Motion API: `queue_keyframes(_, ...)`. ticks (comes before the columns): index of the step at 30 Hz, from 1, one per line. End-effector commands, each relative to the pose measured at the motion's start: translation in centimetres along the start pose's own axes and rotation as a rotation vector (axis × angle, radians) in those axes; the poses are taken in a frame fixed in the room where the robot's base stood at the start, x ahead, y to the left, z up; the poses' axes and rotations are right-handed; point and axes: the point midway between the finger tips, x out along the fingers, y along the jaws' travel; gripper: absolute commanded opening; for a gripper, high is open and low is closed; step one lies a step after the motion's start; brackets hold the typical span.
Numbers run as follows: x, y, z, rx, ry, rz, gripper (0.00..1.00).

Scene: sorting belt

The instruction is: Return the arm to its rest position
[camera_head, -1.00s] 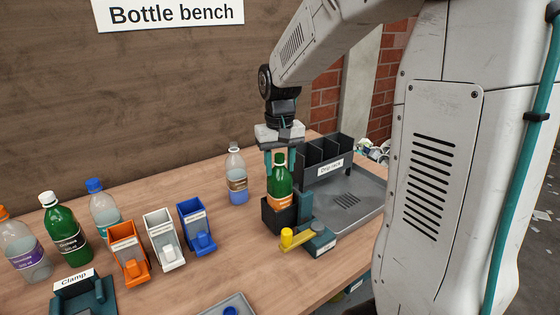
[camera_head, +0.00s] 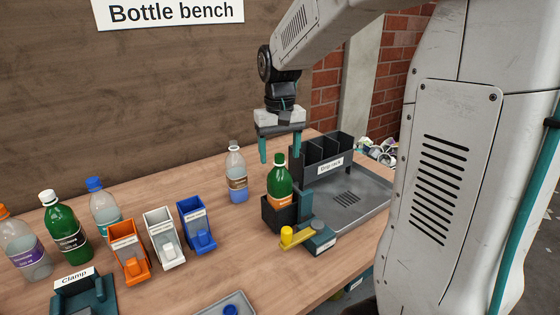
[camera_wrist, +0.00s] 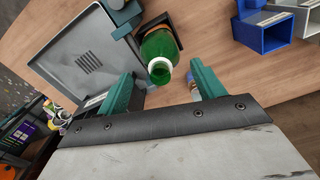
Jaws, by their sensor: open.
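My gripper (camera_head: 280,149) is open and empty above the bench, its two teal fingers pointing down. A green bottle with an orange label (camera_head: 281,183) stands upright in a dark holder (camera_head: 274,216) just below the fingertips. In the wrist view the green bottle (camera_wrist: 159,47) shows from above, its open mouth toward me, lying in line with the gap between the fingers (camera_wrist: 164,88). Its lower part is hidden by the holder.
A clear bottle with blue liquid (camera_head: 237,178) stands behind. Orange, white and blue bins (camera_head: 196,228), several bottles and a clamp (camera_head: 84,292) fill the left. A yellow-capped lever (camera_head: 288,236) sits in front.

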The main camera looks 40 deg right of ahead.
Motion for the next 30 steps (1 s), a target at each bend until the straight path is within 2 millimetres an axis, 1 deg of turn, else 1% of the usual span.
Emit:
queue_keyframes(1,-1.0,0.0,-0.1,0.000,0.004,0.000,0.68)
queue_keyframes(3,-2.1,0.0,-0.1,0.000,0.004,0.000,0.68)
queue_keyframes(7,-3.5,0.0,0.0,0.000,0.002,0.000,0.68)
queue_keyframes(10,-4.0,0.0,0.0,0.000,0.000,0.000,0.68)
queue_keyframes(14,-4.1,0.0,0.0,-0.001,0.000,0.000,0.68)
queue_keyframes(17,-3.5,0.0,0.6,-0.004,-0.020,0.001,0.68)
queue_keyframes(18,-2.9,0.0,1.2,-0.006,-0.036,0.001,0.68)
queue_keyframes(20,-2.5,-0.1,3.1,-0.012,-0.053,0.001,0.68)
queue_keyframes(23,-2.4,-0.7,7.0,-0.038,-0.064,0.002,0.68)
queue_keyframes(24,-2.4,-1.1,8.8,-0.052,-0.063,0.003,0.68)
queue_keyframes(26,-2.4,-1.6,11.4,-0.074,-0.058,0.003,0.68)
queue_keyframes(27,-2.4,-1.9,13.2,-0.090,-0.052,0.003,0.68)
queue_keyframes(29,-2.3,-2.2,15.9,-0.114,-0.041,0.003,0.68)
queue_keyframes(30,-2.2,-2.5,17.6,-0.131,-0.031,0.003,0.68)
